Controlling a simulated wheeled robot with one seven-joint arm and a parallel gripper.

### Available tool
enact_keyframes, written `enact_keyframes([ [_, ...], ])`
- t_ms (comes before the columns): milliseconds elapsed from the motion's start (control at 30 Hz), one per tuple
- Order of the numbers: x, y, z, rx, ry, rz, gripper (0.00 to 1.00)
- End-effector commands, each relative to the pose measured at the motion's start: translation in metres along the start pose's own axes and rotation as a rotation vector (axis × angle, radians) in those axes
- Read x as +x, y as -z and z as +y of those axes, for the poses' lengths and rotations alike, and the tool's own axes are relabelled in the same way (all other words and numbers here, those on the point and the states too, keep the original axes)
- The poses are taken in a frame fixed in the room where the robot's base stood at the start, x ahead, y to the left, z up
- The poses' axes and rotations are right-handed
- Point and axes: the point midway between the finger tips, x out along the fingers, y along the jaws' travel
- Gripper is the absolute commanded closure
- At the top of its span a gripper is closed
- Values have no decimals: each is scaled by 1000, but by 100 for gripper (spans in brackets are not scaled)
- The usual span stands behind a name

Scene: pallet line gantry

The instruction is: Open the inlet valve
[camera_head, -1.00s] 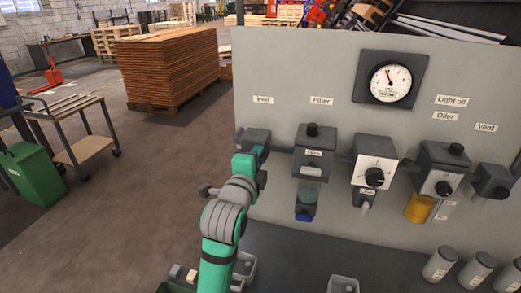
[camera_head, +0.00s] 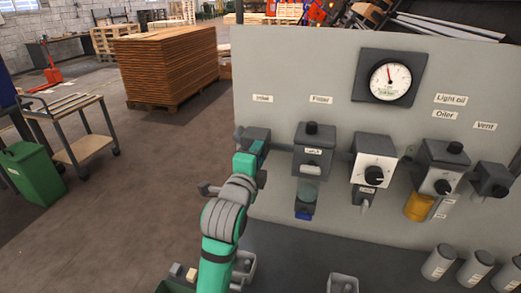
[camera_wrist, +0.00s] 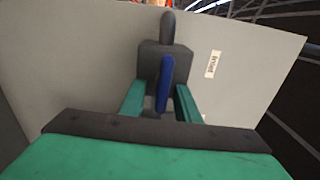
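The inlet valve is a dark block (camera_head: 257,133) on the left of the grey panel, below the label "Inlet" (camera_head: 262,98). My arm and gripper partly cover it in the head view. In the wrist view, the valve's dark body (camera_wrist: 151,63) is straight ahead, with a blue lever (camera_wrist: 164,82) in front of it. My gripper (camera_wrist: 160,101) has its two green fingers apart, one on each side of the blue lever. Gaps show between the lever and the fingers, so it looks open around the lever. Whether either fingertip touches the valve is unclear.
On the grey panel (camera_head: 300,55), a filter (camera_head: 313,147), a regulator (camera_head: 373,162), an oiler (camera_head: 438,172) and a vent valve (camera_head: 491,180) stand to the right of the inlet. A round gauge (camera_head: 390,80) is above them.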

Motion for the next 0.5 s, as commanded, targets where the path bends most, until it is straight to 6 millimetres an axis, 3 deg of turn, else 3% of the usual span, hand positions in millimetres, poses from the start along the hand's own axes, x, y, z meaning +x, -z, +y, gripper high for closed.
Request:
enact_keyframes([
  [167, -9, -1, 0, -1, 1, -1, 71],
  [500, -69, -1, 0, 0, 2, -2, 71],
])
